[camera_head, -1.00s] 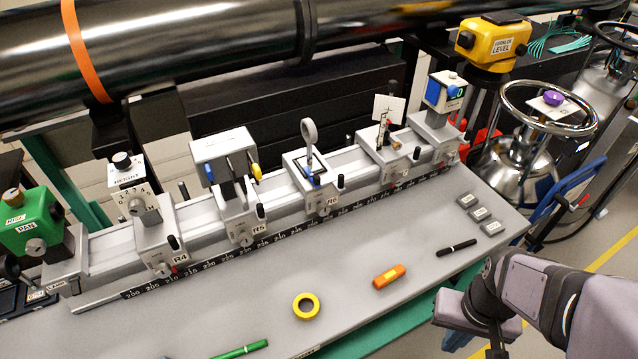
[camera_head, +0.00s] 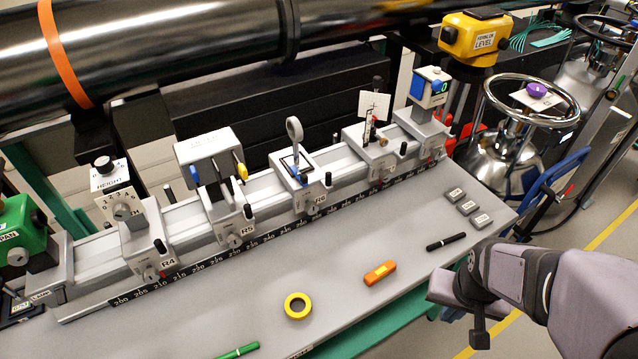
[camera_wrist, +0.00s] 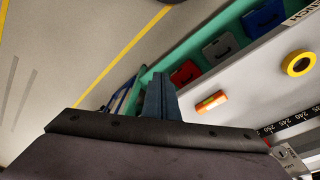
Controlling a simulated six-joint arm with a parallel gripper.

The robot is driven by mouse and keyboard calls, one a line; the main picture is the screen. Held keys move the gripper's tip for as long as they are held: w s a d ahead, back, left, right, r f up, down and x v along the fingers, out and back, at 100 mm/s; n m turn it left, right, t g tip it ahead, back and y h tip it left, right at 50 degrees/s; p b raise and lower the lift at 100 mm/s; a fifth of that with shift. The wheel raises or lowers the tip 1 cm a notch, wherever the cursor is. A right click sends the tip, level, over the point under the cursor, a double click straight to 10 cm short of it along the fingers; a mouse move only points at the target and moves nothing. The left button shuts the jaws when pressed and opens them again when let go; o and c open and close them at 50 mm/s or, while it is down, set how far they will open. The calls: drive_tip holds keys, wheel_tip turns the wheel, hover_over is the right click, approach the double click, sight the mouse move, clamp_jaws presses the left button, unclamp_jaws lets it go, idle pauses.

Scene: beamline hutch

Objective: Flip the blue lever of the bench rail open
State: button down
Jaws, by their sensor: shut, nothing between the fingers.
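The bench rail (camera_head: 262,190) runs diagonally along the back of the bench, carrying several grey carriers. A blue lever-like part (camera_head: 194,176) stands at the left of the R5 carrier (camera_head: 228,216), with a yellow one (camera_head: 242,171) at its right. Another small blue part (camera_head: 301,179) lies on the R6 carrier (camera_head: 312,190). I cannot tell which is the named lever or how it is set. My gripper (camera_head: 480,340) is off the bench's front right edge, apart from the rail. In the wrist view its fingers (camera_wrist: 160,82) are together and empty.
Yellow tape (camera_head: 287,308), an orange block (camera_head: 380,273), a black marker (camera_head: 446,242) and a green pen (camera_head: 238,351) lie on the bench front. A black pipe (camera_head: 170,45) spans above the rail. A handwheel (camera_head: 490,92) stands at right. The bench between rail and tape is clear.

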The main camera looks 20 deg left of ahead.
drive_tip(key=w+a+m+t+y+b, duration=0.2)
drive_tip(key=w+a+t, duration=0.15)
drive_tip(key=w, duration=0.65)
drive_tip(key=w+a+m+t+y+b, duration=0.1)
drive_tip(key=w+a+t+b, duration=0.2)
drive_tip(key=w, duration=0.6)
drive_tip(key=s+a+r+m+y+b, duration=0.1)
drive_tip(key=a+r+y, duration=0.2)
drive_tip(key=a+y, duration=0.3)
drive_tip(key=s+a+r+m+y+b, duration=0.1)
drive_tip(key=a+r+y, duration=0.2)
drive_tip(key=a+y, duration=0.4)
drive_tip(key=shift+a+r+t, duration=0.2)
drive_tip(key=shift+a+t, duration=0.15)
drive_tip(key=shift+a, duration=1.75)
drive_tip(key=p, duration=0.2)
approach(298, 172)
drive_tip(key=shift+w+a+r, duration=0.3)
drive_tip(key=shift+w+a, duration=0.15)
drive_tip(key=shift+w, duration=0.1)
drive_tip(key=shift+w+a+r, duration=0.25)
drive_tip(key=shift+w+a, duration=0.2)
drive_tip(key=shift+w, duration=0.05)
